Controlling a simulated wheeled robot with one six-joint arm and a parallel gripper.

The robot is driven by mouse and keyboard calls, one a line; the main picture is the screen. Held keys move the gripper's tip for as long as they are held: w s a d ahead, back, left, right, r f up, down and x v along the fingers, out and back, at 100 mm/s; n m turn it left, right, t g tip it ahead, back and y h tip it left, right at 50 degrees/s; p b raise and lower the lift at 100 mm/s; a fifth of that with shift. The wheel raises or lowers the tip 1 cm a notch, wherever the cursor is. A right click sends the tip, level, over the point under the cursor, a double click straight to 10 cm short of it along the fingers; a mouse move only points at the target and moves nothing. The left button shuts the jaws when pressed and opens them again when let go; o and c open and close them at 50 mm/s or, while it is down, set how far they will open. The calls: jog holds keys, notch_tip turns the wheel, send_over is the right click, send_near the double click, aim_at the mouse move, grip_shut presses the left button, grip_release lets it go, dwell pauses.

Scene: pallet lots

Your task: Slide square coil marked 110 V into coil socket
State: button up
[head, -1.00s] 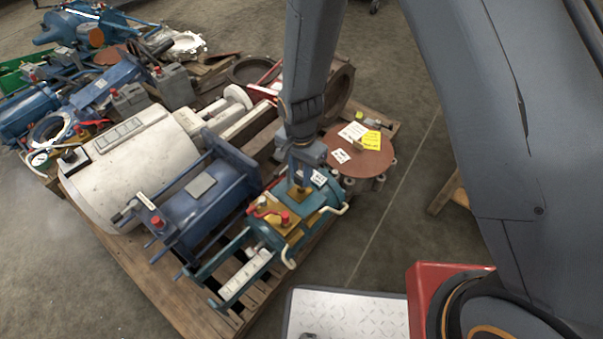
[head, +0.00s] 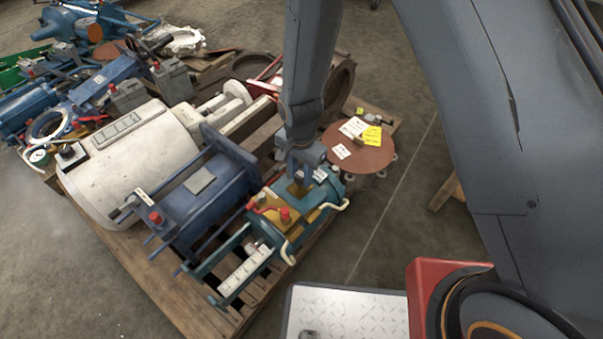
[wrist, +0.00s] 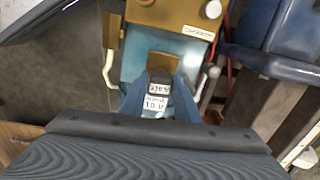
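My gripper (wrist: 158,88) has its two blue fingers on either side of a small dark coil (wrist: 158,77) with white labels. The lower label seems to read 110 V, partly unclear. The fingers appear shut on the coil. Below is a teal actuator (head: 318,198) with brass-coloured parts, which also shows in the wrist view (wrist: 140,68). In the head view my gripper (head: 300,178) is over its upper end.
A blue actuator (head: 205,190) and a white cylinder (head: 130,155) lie to the left on the pallet (head: 150,285). A brown round flange (head: 358,155) with tags lies right.

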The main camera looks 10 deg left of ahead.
aim_at(301, 175)
jog(key=o, duration=0.3)
jog(key=shift+o, duration=0.2)
jog(key=shift+r, duration=0.1)
jog(key=shift+r+p, duration=1)
jog(key=shift+r, duration=2.85)
jog(key=shift+r, duration=0.15)
jog(key=s+d+r+n, duration=0.2)
jog(key=d+r, duration=0.1)
jog(key=r, duration=0.5)
jog(key=s+d+r+n, duration=0.2)
jog(key=d+r, duration=0.1)
jog(key=r, duration=0.4)
jog(key=s+d+r+n+p, duration=0.1)
jog(key=s+d+r+n, duration=0.25)
jog(key=s+r, duration=0.25)
jog(key=s+d+r+n, duration=0.3)
jog(key=s+d+r, duration=0.2)
jog(key=s+r, duration=0.15)
jog(key=d+r+m+p, duration=0.4)
jog(key=d+r+p, duration=0.7)
jog(key=p, duration=1)
notch_tip(301, 175, up, 3)
jog(key=shift+w+f, duration=0.15)
jog(key=shift+f, duration=0.05)
